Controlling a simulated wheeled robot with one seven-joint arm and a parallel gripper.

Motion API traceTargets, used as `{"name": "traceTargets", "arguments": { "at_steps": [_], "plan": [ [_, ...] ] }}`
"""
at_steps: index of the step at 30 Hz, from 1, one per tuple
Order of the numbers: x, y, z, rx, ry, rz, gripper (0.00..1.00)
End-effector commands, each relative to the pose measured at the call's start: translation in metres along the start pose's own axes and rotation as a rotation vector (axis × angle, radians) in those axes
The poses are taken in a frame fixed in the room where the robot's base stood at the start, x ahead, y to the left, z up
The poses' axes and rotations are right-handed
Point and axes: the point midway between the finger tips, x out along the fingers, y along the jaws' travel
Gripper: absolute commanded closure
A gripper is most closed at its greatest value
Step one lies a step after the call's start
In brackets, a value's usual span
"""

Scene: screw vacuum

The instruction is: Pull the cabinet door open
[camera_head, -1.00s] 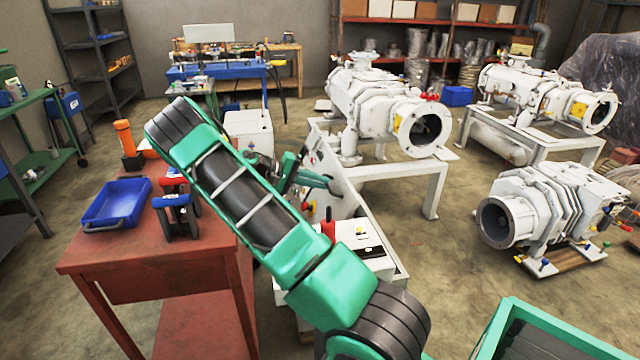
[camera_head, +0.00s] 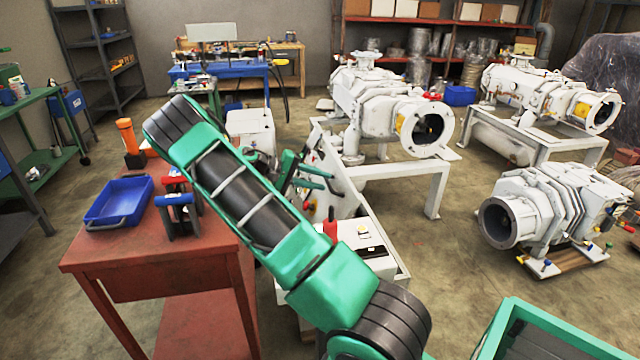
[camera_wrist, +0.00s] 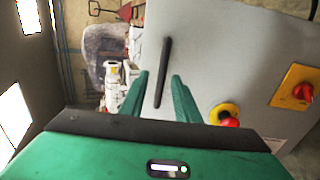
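The pale grey cabinet door (camera_wrist: 235,55) fills the right of the wrist view. A long black bar handle (camera_wrist: 164,55) stands nearly upright on it, slightly tilted. My gripper (camera_wrist: 160,76) is open, with one green finger on each side of the handle's line. I cannot tell whether the fingers touch the handle or are short of it. Two red knobs on yellow plates (camera_wrist: 292,84) sit right of the handle. In the head view my gripper (camera_head: 325,178) is in front of the pale cabinet (camera_head: 350,200), which my arm partly hides.
A red table (camera_head: 150,245) with a blue tray (camera_head: 118,203) stands left of my arm. A large white pump (camera_head: 385,110) on a frame stands behind the cabinet. Another pump (camera_head: 545,215) sits low at the right. Open floor (camera_head: 455,265) lies between the cabinet and that pump.

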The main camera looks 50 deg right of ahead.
Motion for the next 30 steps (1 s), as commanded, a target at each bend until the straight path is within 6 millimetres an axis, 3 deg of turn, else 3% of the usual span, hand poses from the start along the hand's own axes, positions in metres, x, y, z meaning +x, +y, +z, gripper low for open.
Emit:
{"name": "traceTargets", "arguments": {
  "at_steps": [4, 21, 30],
  "plan": [
    [-0.012, 0.024, 0.001, 0.000, 0.001, -0.003, 0.71],
    [-0.109, 0.046, 0.056, -0.002, 0.001, -0.001, 0.71],
    [-0.126, 0.050, 0.066, -0.002, -0.002, 0.000, 0.71]
  ]
}}
